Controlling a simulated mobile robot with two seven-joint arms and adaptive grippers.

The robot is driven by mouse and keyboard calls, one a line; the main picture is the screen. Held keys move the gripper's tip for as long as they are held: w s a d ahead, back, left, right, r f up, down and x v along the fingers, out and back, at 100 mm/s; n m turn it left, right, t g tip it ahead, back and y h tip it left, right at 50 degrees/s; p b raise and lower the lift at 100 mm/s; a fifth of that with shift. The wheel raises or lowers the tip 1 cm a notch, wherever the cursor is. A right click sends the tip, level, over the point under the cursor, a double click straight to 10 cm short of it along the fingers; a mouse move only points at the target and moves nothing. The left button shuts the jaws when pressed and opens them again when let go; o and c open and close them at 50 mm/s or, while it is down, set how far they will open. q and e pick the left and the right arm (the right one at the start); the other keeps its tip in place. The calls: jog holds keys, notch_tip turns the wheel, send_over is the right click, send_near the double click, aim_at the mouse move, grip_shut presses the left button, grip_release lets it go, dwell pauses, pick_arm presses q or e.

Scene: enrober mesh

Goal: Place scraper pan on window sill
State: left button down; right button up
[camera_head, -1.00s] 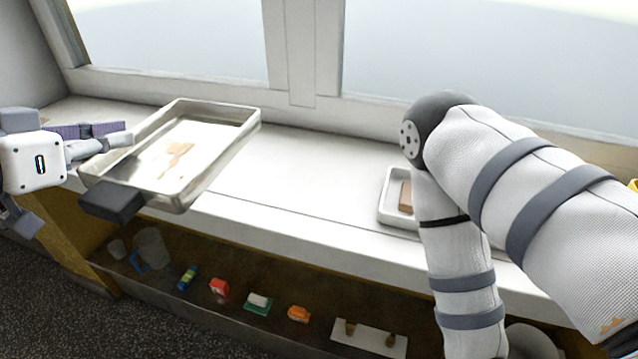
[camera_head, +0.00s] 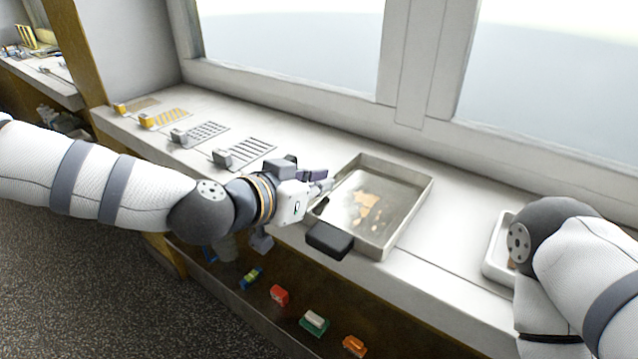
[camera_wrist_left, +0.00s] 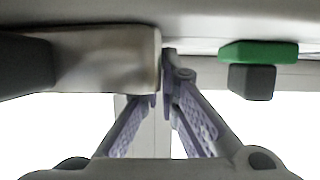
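The scraper pan (camera_head: 415,215) is a shallow metal tray with brown residue on its floor and a dark block-like handle (camera_head: 329,240) at its front left. It is over the white window sill (camera_head: 460,238), with its front and handle past the front edge. I cannot tell whether its base touches the sill. My left gripper (camera_head: 322,184) is at the pan's left side, its fingers closed on the pan's rim. In the left wrist view the fingers (camera_wrist_left: 162,75) meet beside the pan's metal wall (camera_wrist_left: 105,60). My right gripper is out of view.
A white tray (camera_head: 494,262) stands on the sill at right, partly behind my right arm. Below, a shelf holds a red item (camera_head: 279,295) and an orange item (camera_head: 354,346). A window frame (camera_head: 410,100) bounds the back.

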pick_arm(q)
jog(key=shift+r, duration=0.2)
jog(key=c, duration=2.2)
grip_release()
jog(key=shift+f, duration=0.25)
jog(key=o, duration=0.4)
